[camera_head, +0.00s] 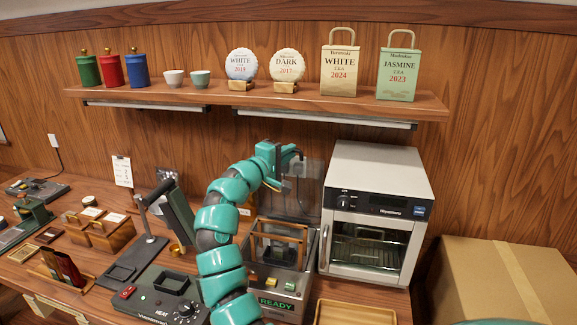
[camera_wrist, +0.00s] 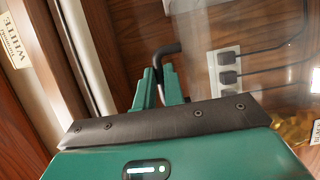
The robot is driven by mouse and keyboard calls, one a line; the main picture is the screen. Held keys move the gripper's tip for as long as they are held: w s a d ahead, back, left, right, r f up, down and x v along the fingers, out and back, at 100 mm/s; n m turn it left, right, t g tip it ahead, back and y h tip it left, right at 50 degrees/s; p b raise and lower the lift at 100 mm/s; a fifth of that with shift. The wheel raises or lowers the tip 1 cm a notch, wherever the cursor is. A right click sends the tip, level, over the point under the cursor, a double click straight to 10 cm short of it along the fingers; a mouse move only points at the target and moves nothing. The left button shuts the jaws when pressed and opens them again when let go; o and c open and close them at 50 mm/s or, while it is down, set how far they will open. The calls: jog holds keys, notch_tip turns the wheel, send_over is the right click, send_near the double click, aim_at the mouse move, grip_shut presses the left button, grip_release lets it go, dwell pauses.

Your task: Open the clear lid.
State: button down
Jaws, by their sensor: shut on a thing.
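The clear lid (camera_head: 309,190) stands raised, roughly upright, at the back of the grey machine (camera_head: 309,277) with a lit READY display, in the head view. A wooden frame (camera_head: 305,240) sits in the open top of that machine. My gripper (camera_head: 288,158) is at the lid's upper edge, reached by my teal arm from the front. In the wrist view my teal fingers (camera_wrist: 160,88) are shut on a black bent handle (camera_wrist: 166,50). See-through lid material shows right of the handle. The exact hinge is hidden.
A white oven (camera_head: 375,210) stands close to the right of the machine. The wall shelf (camera_head: 215,95) with tea tins and bags hangs above the lid. A lever press (camera_head: 178,212) and heat unit (camera_head: 157,298) stand left. A cardboard box (camera_head: 495,280) is at right.

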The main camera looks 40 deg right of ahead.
jog(key=shift+s+a+f+m+h+b, duration=0.2)
jog(key=shift+s+a+b, duration=0.3)
jog(key=shift+b, duration=0.95)
jog(key=shift+s+a+f+m+h+b, duration=0.15)
jog(key=shift+s+a+f+b, duration=0.3)
jog(key=shift+b, duration=1)
jog(key=shift+s+a+r+h+b, duration=0.3)
jog(key=shift+a+b, duration=0.1)
jog(key=shift+b, duration=0.45)
jog(key=shift+t, duration=0.3)
jog(key=shift+r, duration=0.1)
